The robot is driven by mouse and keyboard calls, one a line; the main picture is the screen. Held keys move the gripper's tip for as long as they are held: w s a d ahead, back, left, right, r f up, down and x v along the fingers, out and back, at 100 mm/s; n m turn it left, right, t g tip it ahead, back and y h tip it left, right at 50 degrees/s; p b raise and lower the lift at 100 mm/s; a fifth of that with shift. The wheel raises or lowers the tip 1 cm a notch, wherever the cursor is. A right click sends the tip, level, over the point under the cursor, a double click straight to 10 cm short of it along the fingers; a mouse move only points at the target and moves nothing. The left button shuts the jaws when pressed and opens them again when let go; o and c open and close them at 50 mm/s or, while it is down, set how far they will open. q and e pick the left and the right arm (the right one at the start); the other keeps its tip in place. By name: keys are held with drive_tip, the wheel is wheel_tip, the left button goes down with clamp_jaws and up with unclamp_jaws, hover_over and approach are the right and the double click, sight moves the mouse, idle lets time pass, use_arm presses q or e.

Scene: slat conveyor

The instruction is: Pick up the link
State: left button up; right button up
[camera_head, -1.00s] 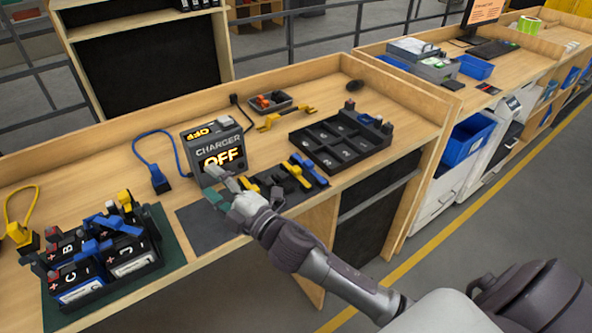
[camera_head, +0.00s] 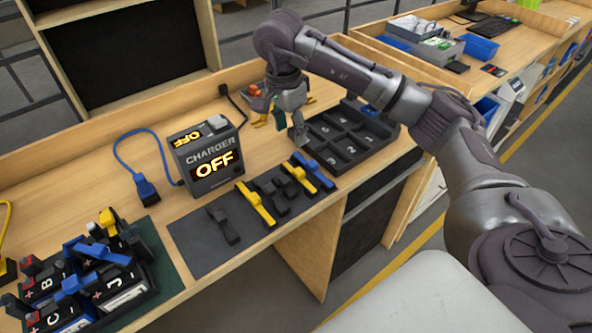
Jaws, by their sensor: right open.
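My right gripper (camera_head: 284,122) is open, pointing down at the back of the bench, in front of a yellow link (camera_head: 261,123). The gripper hides the link's middle; only its ends show, and I cannot tell whether they touch. On the dark mat (camera_head: 205,258) lie a black link (camera_head: 222,226) on the left, a yellow link (camera_head: 256,204), small black links (camera_head: 271,196), another yellow link (camera_head: 299,176) and a blue link (camera_head: 315,171). My left gripper is not in view.
The charger (camera_head: 207,160) reads OFF, left of the gripper. A black numbered tray (camera_head: 350,165) stands to the right, partly behind my arm. A battery rack (camera_head: 137,262) with several batteries is at lower left. A blue cable (camera_head: 147,190) lies beside the charger.

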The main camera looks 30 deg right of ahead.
drive_tip(key=p, duration=0.2)
hover_over(299, 171)
drive_tip(key=f, duration=0.7)
drive_tip(key=shift+w+a+f, duration=0.15)
drive_tip(key=shift+a+f, duration=0.1)
drive_tip(key=shift+f, duration=0.15)
wheel_tip(299, 171, down, 5)
drive_tip(key=p, duration=0.3)
drive_tip(key=shift+d+r, duration=0.1)
drive_tip(key=shift+r, duration=0.05)
drive_tip(key=shift+f, duration=0.4)
drive_tip(key=c, duration=1.1)
